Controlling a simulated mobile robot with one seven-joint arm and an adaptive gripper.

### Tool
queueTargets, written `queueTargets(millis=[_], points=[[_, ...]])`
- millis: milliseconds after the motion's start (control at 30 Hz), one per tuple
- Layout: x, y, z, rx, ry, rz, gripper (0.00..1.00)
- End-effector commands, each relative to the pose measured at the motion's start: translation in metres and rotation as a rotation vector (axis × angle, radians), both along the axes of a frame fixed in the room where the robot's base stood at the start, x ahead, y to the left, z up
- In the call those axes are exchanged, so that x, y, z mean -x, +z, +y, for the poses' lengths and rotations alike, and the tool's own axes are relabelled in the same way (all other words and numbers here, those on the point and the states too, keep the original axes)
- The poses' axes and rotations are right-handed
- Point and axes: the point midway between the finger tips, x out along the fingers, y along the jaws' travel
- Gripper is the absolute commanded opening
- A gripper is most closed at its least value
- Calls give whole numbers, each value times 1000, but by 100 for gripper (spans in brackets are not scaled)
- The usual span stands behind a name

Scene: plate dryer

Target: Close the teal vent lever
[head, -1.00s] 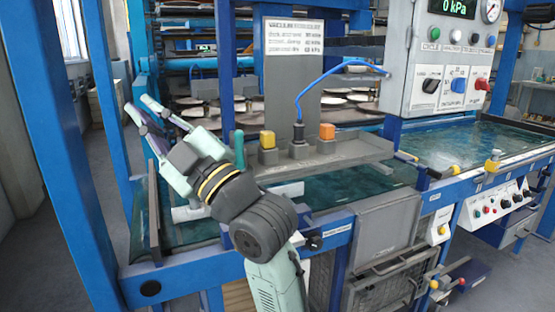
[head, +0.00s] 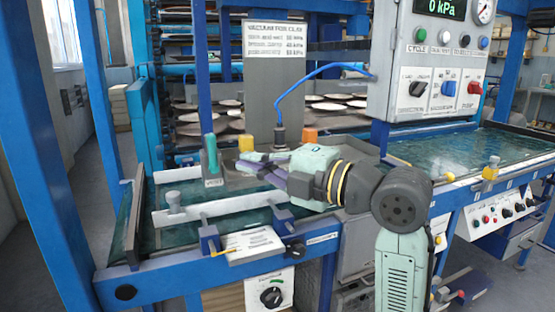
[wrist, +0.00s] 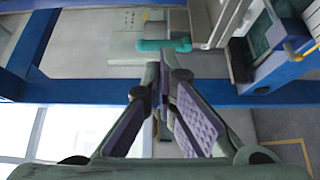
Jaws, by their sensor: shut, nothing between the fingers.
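The teal vent lever (head: 211,154) stands upright on a small labelled grey base (head: 214,182) at the left end of the grey panel shelf. It also shows in the wrist view as a teal bar (wrist: 165,45) beyond the fingertips. My gripper (head: 250,164) reaches in from the right, its purple-padded fingers pointing left at the lever. In the head view the fingertips are a short way to the right of the lever. In the wrist view the fingers (wrist: 157,78) come together with nothing between them. The gripper looks apart from the lever, though exact depth is hard to tell.
A yellow knob (head: 246,144) and an orange knob (head: 310,136) stand close by on the shelf. A blue hose (head: 310,80) arches above. A grey control box (head: 425,60) reads 0 kPa at right. A blue post (head: 204,65) rises behind the lever.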

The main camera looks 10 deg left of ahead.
Motion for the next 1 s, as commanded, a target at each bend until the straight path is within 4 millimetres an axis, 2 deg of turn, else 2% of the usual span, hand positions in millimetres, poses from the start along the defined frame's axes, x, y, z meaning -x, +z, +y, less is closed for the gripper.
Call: queueTargets(millis=[33,200,400,1000], points=[[-4,3,11,-1,3,2,0],[-15,3,39,0,2,1,0],[-23,1,57,-1,0,1,0],[-24,1,65,8,0,-7,0]])
